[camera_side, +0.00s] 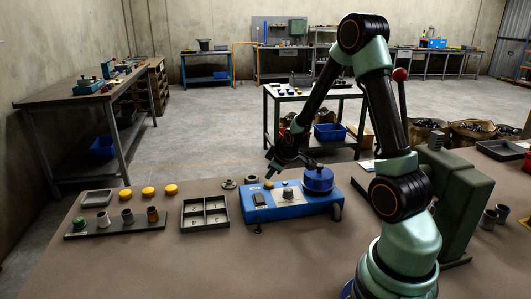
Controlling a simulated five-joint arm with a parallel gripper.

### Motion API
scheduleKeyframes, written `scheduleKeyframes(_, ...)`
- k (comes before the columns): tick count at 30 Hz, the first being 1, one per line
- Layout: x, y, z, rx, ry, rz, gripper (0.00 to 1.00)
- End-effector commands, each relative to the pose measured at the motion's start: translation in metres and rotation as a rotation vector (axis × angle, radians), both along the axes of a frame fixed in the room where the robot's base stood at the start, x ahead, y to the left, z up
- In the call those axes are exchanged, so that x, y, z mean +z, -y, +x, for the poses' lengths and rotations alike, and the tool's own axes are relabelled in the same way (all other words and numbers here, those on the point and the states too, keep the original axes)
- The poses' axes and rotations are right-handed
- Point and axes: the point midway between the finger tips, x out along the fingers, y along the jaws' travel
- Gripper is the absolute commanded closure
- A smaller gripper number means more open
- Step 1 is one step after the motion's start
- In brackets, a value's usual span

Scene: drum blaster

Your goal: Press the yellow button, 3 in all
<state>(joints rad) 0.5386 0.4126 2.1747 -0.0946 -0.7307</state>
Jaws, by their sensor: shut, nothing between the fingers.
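A blue machine (295,208) stands on the brown bench, with a blue drum (318,181) at its right end and a dark knob on its pale top panel. A small yellow button (269,185) shows on the machine's top, left of the knob. My gripper (269,174) is shut and empty. It points down just above the yellow button in the picture; I cannot tell whether the tips touch it.
Several yellow discs (148,191) lie at the left, behind a dark strip holding small cylinders (127,215). A divided grey tray (205,214) sits left of the machine. A green press (455,190) stands at the right. The front of the bench is clear.

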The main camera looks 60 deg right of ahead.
Motion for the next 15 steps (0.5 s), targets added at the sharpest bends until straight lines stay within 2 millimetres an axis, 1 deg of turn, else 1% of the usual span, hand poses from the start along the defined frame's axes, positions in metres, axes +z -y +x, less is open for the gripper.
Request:
scheduleKeyframes(10, -0.0007, 0.0001, 0.0000, 0.000, 0.000, 0.000, 1.00)
scheduleKeyframes(15, -0.0059, 0.0007, -0.0006, -0.001, -0.002, 0.000, 1.00)
